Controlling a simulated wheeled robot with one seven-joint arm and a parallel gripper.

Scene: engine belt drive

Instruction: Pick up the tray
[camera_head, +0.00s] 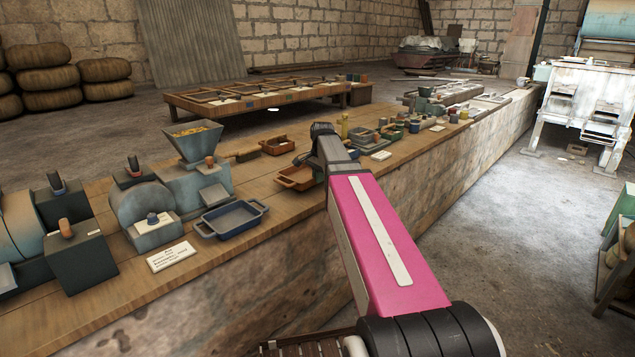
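Several trays stand on the long wooden bench. A blue-grey tray with raised walls and end handles (206,229) sits near the front edge, below a grey hopper machine, and looks empty. An orange-brown tray (289,184) sits farther right, its right side partly hidden by my arm. A smaller reddish-brown tray (278,146) lies behind it. My pink arm reaches up from the bottom, and its dark far end is over the bench beside the orange-brown tray. A small dark part (304,158) there may be my gripper. Its fingers cannot be made out, nor any contact with the tray.
A machine with a hopper of yellow grain (194,142) and dark blocks with knobs (81,252) crowd the bench's left. A white label card (170,256) lies before the blue-grey tray. Small parts (415,126) fill the bench's far right. Open floor (480,240) lies right.

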